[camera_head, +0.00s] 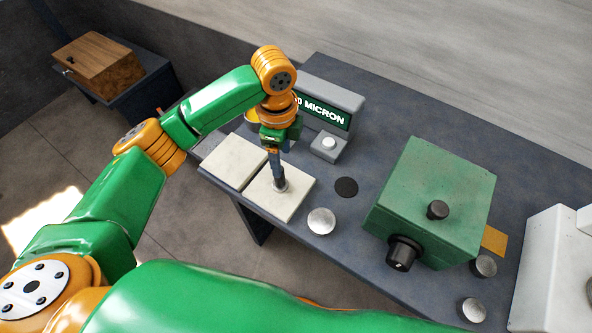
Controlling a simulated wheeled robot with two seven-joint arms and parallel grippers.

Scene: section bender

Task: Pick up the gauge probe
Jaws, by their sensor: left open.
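My left gripper (277,172) points down over the right-hand pale square plate (287,203) on the table. It is open, and its dark fingers show almost edge-on, so the gap between them is hard to see. A small silvery round piece, probably the gauge probe (280,187), stands on that plate right at the fingertips. The fingers hide much of it, and I cannot tell whether they touch it. My right gripper is out of view.
A grey display reading "MICRON" (326,117) and a small grey block (328,147) stand behind. A green box with knobs (430,190) stands to the right. A silver disc (321,221) and a black disc (346,187) lie between. A white machine (548,265) is far right.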

